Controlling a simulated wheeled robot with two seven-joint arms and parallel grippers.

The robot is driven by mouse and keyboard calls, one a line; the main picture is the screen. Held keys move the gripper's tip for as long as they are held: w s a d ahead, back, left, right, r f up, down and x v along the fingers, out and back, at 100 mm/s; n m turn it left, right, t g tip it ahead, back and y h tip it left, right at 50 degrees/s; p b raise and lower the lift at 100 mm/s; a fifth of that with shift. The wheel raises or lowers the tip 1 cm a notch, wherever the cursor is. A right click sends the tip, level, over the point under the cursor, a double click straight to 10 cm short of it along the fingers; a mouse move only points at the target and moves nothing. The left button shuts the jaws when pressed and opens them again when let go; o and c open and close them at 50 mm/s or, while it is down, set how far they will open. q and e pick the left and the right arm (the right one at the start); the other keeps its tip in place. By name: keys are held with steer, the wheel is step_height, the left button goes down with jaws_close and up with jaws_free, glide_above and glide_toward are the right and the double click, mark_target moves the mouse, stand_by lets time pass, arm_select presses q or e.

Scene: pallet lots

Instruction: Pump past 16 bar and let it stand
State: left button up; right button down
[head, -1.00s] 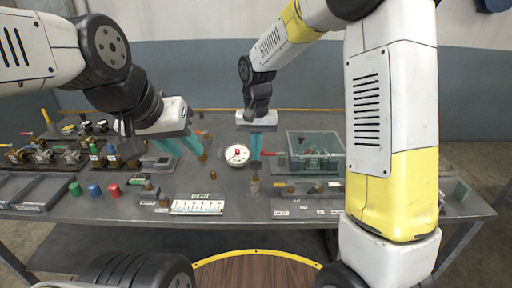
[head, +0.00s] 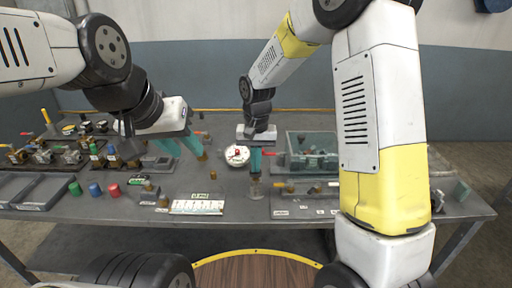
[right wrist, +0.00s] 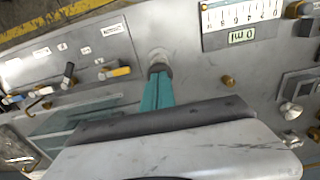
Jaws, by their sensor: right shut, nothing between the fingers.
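The round white gauge (head: 237,155) with a red mark at its centre stands mid-table. Its needle and reading are too small to tell. A slim upright pump post (head: 254,188) stands just right of and nearer than the gauge. My right gripper (head: 255,172) points down over it, teal fingers shut with nothing between them. In the right wrist view the fingertips (right wrist: 159,73) are at the dark round top of the post (right wrist: 157,58); I cannot tell if they touch. My left gripper (head: 191,154) hangs left of the gauge, its teal fingers apart, near a brass piece.
A clear-walled bin (head: 312,143) with parts stands right of the gauge. A white scale card (head: 197,207) lies at the front. Red, blue and green caps (head: 94,189) stand at left, below valve fittings (head: 70,155). The table's right end is mostly clear.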

steer(key=shift+s+d+f, duration=0.1)
steer(key=shift+s+f, duration=0.05)
steer(key=shift+f, duration=0.15)
step_height(320, 180, up, 15)
steer(key=shift+f, duration=0.2)
steer(key=shift+w+r, duration=0.1)
steer(key=shift+w, duration=0.1)
stand_by(0.6)
step_height(320, 180, up, 3)
steer(key=shift+w+r, duration=0.1)
steer(key=shift+w, duration=0.05)
step_height(320, 180, down, 14)
steer(key=shift+f, duration=0.1)
stand_by(0.6)
steer(key=shift+f, duration=0.1)
